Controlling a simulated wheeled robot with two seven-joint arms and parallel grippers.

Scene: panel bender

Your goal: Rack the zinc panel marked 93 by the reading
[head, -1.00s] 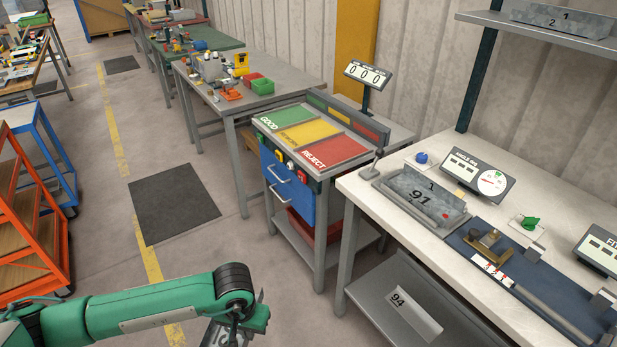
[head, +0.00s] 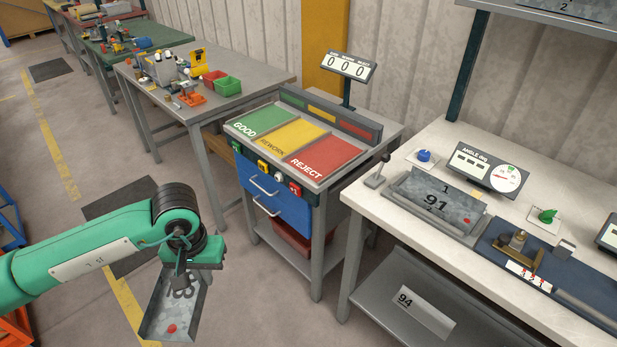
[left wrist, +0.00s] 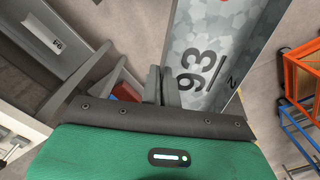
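My left gripper (head: 183,268) is shut on the edge of a galvanized bent panel (head: 170,312), which hangs below it with a red dot near its lower end. In the left wrist view the two fingers (left wrist: 162,85) pinch the edge of this zinc panel (left wrist: 215,50), marked 93. The sorting stand has a green GOOD area (head: 262,121), a yellow REWORK area (head: 293,138) and a red REJECT area (head: 325,157); no panel stands on them. The angle jig readout (head: 488,168) has a dial; its value is too small to read. My right gripper is not in view.
Panel 91 (head: 440,200) sits in the holder on the right bench (head: 400,213). Panel 94 (head: 425,312) lies on the shelf below. A counter display (head: 348,66) stands behind the stand. Open floor lies left of the stand.

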